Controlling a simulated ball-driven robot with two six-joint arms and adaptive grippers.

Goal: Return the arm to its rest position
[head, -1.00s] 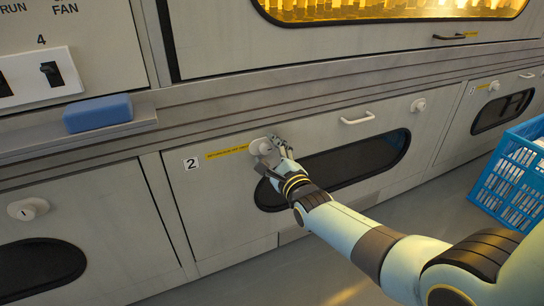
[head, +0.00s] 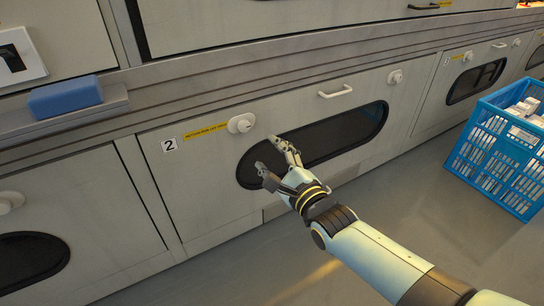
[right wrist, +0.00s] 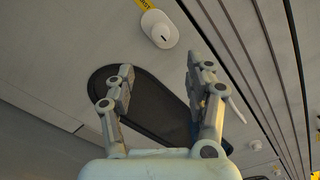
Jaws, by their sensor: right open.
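My right gripper (head: 270,157) is open and empty in front of the dark oval window (head: 340,138) of the drawer front marked 2. Its two fingers also show spread apart in the right wrist view (right wrist: 160,95). The round white latch knob (head: 241,123) of that front is above and left of the fingers, apart from them. The knob also shows above the fingers in the right wrist view (right wrist: 159,28). My right arm reaches in from the lower right. My left gripper is not in view.
A blue block (head: 65,96) lies on the grey ledge at the left. A blue crate (head: 500,150) with white boxes stands on the floor at the right. A white handle (head: 336,91) and a second knob (head: 395,77) stick out of the front. Floor between front and crate is clear.

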